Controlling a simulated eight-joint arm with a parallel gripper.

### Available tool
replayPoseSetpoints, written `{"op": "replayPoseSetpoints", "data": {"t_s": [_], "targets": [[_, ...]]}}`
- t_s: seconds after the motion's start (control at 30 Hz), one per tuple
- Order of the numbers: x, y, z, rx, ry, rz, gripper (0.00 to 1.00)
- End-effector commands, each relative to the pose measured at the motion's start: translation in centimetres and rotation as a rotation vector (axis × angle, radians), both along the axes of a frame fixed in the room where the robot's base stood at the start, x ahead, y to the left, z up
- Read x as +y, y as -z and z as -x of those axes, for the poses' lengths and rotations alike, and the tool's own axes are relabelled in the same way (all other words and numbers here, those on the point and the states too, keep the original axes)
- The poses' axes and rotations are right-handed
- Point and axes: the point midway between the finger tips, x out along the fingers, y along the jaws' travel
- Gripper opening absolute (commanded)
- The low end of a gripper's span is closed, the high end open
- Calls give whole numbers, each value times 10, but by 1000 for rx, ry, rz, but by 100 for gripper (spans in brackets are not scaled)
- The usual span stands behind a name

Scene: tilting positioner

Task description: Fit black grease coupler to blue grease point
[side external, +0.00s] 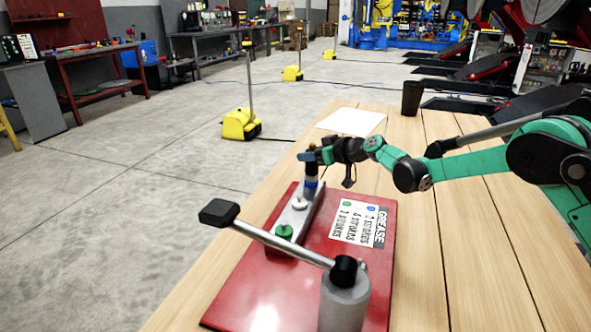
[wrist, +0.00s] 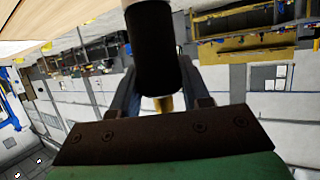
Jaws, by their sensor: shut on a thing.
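The black grease coupler (side external: 311,168) is upright in my gripper (side external: 316,156), over the far end of a grey metal bar (side external: 307,206). A bit of blue (side external: 311,184) shows directly under the coupler, where the blue grease point appears to be. I cannot tell whether the coupler is seated on it or just above it. In the wrist view the black coupler body (wrist: 152,45) stands between the two fingers, which are shut on it. The grease point does not show in the wrist view.
A white grease point (side external: 299,203) and a green one (side external: 284,231) sit nearer on the bar. A lever with a black knob (side external: 219,212) crosses the red plate (side external: 262,290) in front. A label card (side external: 358,223) lies right.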

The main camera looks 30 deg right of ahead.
Motion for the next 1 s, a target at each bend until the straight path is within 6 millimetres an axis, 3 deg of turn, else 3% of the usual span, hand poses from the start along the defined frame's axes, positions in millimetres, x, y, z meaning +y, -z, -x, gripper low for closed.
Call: {"op": "replayPoseSetpoints", "data": {"t_s": [0.17, 0.2, 0.3, 0.67, 1.0], "targets": [[0, 4, 0, 0, 0, 0, 0], [0, 4, 0, 0, 0, 0, 50], [0, 4, 0, 0, 0, 0, 78], [-1, 3, 2, 0, 0, 0, 78], [-15, -13, 37, 0, 1, -1, 78]]}}
